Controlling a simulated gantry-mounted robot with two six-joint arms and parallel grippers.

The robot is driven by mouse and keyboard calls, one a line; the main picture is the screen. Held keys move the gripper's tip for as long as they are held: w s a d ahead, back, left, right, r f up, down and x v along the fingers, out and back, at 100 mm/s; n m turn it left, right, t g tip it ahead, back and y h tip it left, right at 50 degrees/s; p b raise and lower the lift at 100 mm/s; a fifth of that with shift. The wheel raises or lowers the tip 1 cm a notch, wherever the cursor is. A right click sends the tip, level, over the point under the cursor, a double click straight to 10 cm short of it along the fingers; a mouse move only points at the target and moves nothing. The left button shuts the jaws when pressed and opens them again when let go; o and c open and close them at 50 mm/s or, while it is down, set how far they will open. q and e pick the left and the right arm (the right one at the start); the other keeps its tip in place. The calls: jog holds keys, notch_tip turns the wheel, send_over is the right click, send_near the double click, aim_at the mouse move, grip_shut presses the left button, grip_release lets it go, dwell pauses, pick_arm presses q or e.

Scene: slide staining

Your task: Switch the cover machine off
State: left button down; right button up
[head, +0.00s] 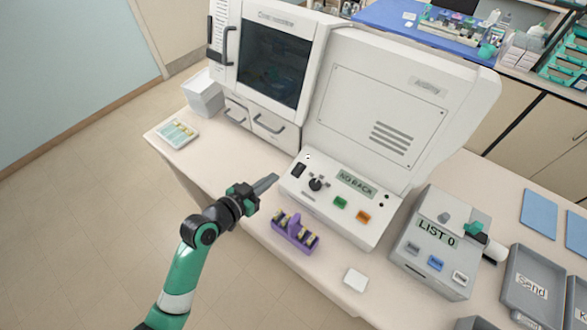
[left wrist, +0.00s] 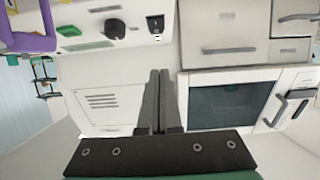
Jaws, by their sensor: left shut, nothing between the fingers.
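The white cover machine (head: 385,105) stands at the back of the bench. Its front panel has a black rocker switch (head: 298,170), a black knob (head: 315,184), a "NO RACK" display (head: 356,184), a green button (head: 340,202) and an orange button (head: 363,216). My left gripper (head: 272,179) is shut and empty, its fingertips just left of the panel near the switch, apparently apart from it. The left wrist view shows the shut fingers (left wrist: 158,75) below the switch (left wrist: 156,24) and knob (left wrist: 114,28). My right gripper is not in view.
A purple rack (head: 288,240) with slides sits in front of the panel, close to my left gripper. A white block (head: 355,279) lies near the bench edge. A grey "LIST 0" device (head: 440,262) and grey "Send" tray (head: 532,287) stand right. Drawers (head: 270,127) are behind the gripper.

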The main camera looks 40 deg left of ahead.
pick_arm(q)
jog(key=b, duration=0.1)
send_over(293, 175)
jog(key=s, duration=0.3)
jog(key=f, duration=0.2)
jog(key=shift+w+d+f, duration=0.15)
jog(key=shift+d+f, duration=0.15)
jog(key=shift+f, duration=0.05)
jog(key=w+f+b, duration=0.1)
jog(key=f, duration=0.1)
jog(key=w+f, duration=0.1)
jog(key=shift+w+a+f+b, duration=0.2)
jog(key=shift+w+f+b, duration=0.15)
jog(key=shift+w+f, duration=0.05)
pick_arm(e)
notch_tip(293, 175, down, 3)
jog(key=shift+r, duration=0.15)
